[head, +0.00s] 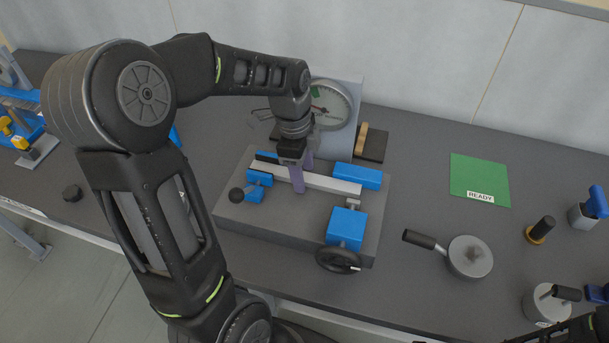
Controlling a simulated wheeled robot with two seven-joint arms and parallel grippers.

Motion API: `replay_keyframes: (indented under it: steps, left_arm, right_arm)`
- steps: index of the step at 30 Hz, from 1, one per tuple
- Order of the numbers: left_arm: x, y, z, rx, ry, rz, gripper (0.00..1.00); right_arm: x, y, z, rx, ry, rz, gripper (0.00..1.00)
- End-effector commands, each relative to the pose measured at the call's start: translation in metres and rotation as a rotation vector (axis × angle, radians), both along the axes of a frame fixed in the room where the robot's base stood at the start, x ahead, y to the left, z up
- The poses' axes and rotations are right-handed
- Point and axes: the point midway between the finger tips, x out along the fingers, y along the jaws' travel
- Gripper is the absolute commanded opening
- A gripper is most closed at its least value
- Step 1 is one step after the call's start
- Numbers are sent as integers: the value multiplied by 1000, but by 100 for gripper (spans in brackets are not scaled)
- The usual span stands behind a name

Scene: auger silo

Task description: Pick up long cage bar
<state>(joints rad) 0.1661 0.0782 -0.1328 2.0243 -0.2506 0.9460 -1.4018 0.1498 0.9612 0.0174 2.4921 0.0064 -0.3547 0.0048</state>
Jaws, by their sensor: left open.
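A long light-grey bar (334,184), which I take to be the long cage bar, lies across a grey fixture block (285,225) with blue clamp parts. My left gripper (302,174) points down over the bar's middle, with its purple fingers open. One finger shows on the near side of the bar and the other toward its far side. I cannot tell whether they touch it. The gripper hides part of the bar. Only a dark piece of my right arm shows at the lower right corner; its gripper is out of view.
A dial gauge (331,104) stands behind the fixture. A black handwheel (338,260) is at its front. A green READY mat (479,180) lies to the right, bare. A wall closes the back.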

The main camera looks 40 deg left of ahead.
Motion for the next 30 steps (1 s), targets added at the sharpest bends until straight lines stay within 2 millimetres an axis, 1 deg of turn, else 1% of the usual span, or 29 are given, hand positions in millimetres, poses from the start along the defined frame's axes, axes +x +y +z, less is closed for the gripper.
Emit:
replay_keyframes:
  steps: [17,30]
  left_arm:
    - [0,0,0,0,0,0,53]
    - [0,0,0,0,0,0,17]
  right_arm:
    - [0,0,0,0,0,0,36]
    - [0,0,0,0,0,0,36]
